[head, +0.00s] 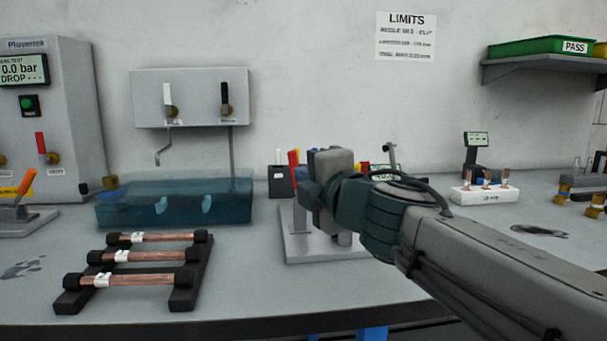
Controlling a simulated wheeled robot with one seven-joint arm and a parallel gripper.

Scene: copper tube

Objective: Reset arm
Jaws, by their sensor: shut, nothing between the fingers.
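My gripper (324,192) is at the end of my arm, which reaches in from the lower right over the middle of the bench. It is shut and empty. It is in front of a grey fixture plate (300,250) and hides much of what stands on it. The fingertips are hard to make out against the fixture. Three copper tubes with white tags lie across a black rack at the front left: a front one (140,280), a middle one (150,255) and a back one (160,237).
A translucent blue water tank (175,207) stands behind the black rack (190,285). A grey test unit (75,120) is at far left. A white block with copper fittings (484,195) stands right of my gripper. A green tray (540,46) sits on a shelf. Bench between rack and fixture is clear.

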